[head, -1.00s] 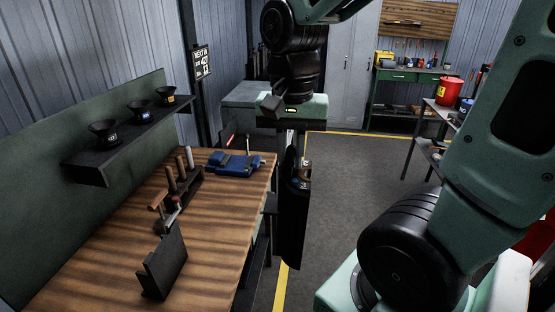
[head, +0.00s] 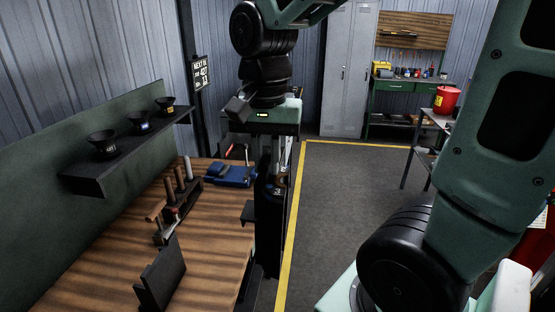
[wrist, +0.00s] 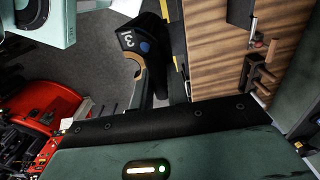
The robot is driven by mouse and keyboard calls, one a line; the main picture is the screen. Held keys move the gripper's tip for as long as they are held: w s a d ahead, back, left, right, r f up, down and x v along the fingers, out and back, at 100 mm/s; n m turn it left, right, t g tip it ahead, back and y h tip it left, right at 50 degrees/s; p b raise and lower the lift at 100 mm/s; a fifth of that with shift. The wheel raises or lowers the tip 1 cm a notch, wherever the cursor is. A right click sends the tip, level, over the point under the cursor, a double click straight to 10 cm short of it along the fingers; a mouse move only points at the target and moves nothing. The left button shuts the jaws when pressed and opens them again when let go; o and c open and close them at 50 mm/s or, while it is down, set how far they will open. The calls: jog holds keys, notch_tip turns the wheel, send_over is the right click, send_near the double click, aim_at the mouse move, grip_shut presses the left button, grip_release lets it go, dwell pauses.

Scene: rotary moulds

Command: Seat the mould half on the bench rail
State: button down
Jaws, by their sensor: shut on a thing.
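The mould half (head: 271,225) is a long dark piece with a numbered label near its top. My gripper (head: 275,160) is shut on its upper end, and the piece hangs roughly upright beside the bench's right edge. In the wrist view the mould half (wrist: 128,38) shows a "3" mark and a blue dot; the fingertips cannot be made out there. A small black bracket (head: 248,212) stands out from the bench edge, just left of the hanging piece; I cannot tell whether it is the rail or whether they touch.
A shelf with black cups (head: 125,155) is on the left. The floor (head: 345,200) right of the yellow line is clear.

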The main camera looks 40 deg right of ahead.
jog(key=w+a+p, duration=0.2)
jog(key=w+a, duration=0.5)
jog(key=w, duration=0.3)
jog(key=w+a+p, duration=0.3)
jog(key=w+a, duration=0.5)
jog(key=w, duration=0.2)
jog(key=shift+w+r, duration=0.2)
jog(key=shift+w, duration=0.1)
dwell(1.6)
jog(key=shift+f, duration=0.1)
dwell(0.4)
notch_tip(320, 180, down, 13)
jog(key=b, duration=0.7)
jog(key=shift+f+b, duration=0.2)
jog(key=shift+b, duration=0.2)
dwell(0.6)
jog(key=shift+w+a, duration=0.2)
dwell(1.1)
